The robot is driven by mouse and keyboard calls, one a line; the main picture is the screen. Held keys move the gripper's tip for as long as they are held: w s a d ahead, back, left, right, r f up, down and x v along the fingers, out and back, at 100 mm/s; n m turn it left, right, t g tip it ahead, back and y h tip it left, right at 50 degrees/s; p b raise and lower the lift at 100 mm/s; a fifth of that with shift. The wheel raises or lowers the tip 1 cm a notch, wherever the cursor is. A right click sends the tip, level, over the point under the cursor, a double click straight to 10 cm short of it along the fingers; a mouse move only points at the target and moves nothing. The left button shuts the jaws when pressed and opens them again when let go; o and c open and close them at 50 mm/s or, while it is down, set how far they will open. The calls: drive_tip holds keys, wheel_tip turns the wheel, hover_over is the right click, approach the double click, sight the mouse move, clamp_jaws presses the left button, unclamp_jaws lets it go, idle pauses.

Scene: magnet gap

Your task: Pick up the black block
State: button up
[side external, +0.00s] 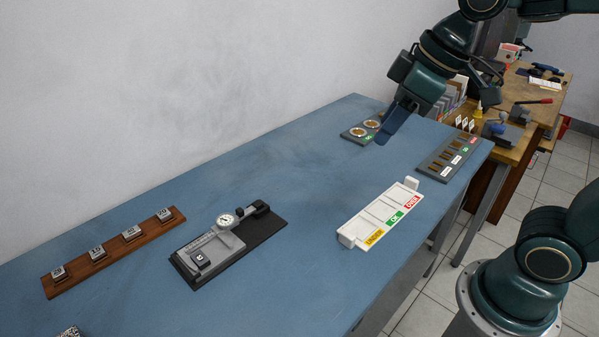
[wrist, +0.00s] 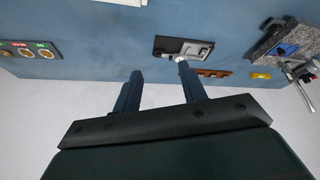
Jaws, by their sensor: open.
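A small black block (side external: 200,258) with a light label on top sits at the near-left end of a grey gauge fixture with a round dial. The fixture (side external: 268,236) has a black base and also shows in the wrist view (wrist: 166,53), where I cannot make out the block. Several dark blocks with pale label tops (side external: 97,253) stand in a row on a brown wooden strip (side external: 78,272) at the left. My gripper (side external: 388,138) is open and empty above the far part of the table, well away from the blocks. Its two fingers also show in the wrist view (wrist: 158,72).
A white tray (side external: 352,229) with yellow, green and red labels lies near the right table edge. A grey plate with round gold-ringed pockets (side external: 348,136) and a slotted grey rack (side external: 433,169) lie at the far end. The blue table (side external: 290,180) is clear between.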

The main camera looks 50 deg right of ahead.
drive_tip(key=w+a+f+n+g+y, duration=0.1)
drive_tip(key=w+a+f+n+g, duration=0.1)
drive_tip(key=w+a+f+n, duration=0.45)
drive_tip(key=w+a+f+n+g+y, duration=0.15)
drive_tip(key=w+a+n, duration=0.4)
drive_tip(key=w, duration=0.85)
drive_tip(key=w+a+f+n+g, duration=0.1)
drive_tip(key=w+a+f, duration=0.2)
drive_tip(key=a+f, duration=0.4)
wheel_tip(320, 180, down, 2)
drive_tip(key=shift+w+n+y, duration=0.3)
drive_tip(key=shift+w+y, duration=0.1)
drive_tip(key=shift+y, duration=0.05)
drive_tip(key=shift+a, duration=0.1)
approach(201, 257)
drive_tip(key=shift+x, duration=1.4)
drive_tip(key=shift+x, duration=2.55)
